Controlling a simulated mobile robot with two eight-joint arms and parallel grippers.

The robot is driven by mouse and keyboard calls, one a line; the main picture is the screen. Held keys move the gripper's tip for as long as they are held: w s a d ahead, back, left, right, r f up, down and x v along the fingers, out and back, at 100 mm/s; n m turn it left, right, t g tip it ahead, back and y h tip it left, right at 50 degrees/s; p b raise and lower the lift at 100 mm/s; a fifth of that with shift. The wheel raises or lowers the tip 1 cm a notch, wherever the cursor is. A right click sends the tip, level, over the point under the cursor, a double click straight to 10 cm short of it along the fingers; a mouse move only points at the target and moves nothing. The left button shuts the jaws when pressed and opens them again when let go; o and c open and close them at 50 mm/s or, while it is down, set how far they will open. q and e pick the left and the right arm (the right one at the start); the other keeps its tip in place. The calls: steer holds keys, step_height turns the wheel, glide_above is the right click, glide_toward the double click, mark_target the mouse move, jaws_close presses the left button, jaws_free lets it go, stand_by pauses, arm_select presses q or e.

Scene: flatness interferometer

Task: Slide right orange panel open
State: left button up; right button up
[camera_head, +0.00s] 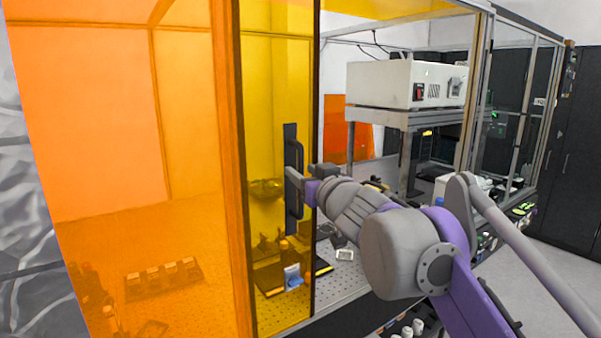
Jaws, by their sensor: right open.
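The right orange panel (277,95) is a tall, see-through sheet that looks amber-yellow here, with a dark right edge. A dark vertical handle (291,150) stands on it near that edge. My right gripper (298,186) is at the handle's middle to lower part, its arm reaching in from the lower right. Its jaws are open; the fingers are small and partly hidden, so I cannot tell whether they touch or straddle the handle. To the right of the panel's edge the enclosure front is uncovered. My left gripper is not in view.
A more strongly orange panel (95,120) covers the enclosure's left side. Inside are a perforated bench and a white instrument box (405,84) on a raised metal shelf. Black cabinets (572,150) stand at the far right. Grey floor is clear at the lower right.

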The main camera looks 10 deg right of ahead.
steer(key=s+d+b, duration=0.1)
steer(key=s, duration=0.8)
steer(key=shift+d, duration=0.15)
steer(key=shift+w, duration=0.1)
steer(key=s+d+f+m+g+h+p, duration=0.1)
steer(key=s+d+f+m+g+h, duration=0.15)
steer(key=f, duration=0.95)
steer(key=s+d+f+m+g+h, duration=0.1)
steer(key=s+d+f+g+h, duration=0.25)
steer(key=f, duration=0.75)
steer(key=s+a+f+n+g+y+p, duration=0.1)
steer(key=s+a+f+g, duration=0.1)
steer(key=s+f, duration=0.7)
steer(key=s+a+f+g+y, duration=0.2)
steer(key=s+f+g, duration=0.2)
steer(key=s+f, duration=0.5)
step_height(320, 180, down, 7)
steer(key=shift+a+r+n+p, duration=0.15)
steer(key=shift+a+n+p, duration=0.2)
steer(key=shift+a, duration=0.05)
steer(key=shift+s, duration=0.1)
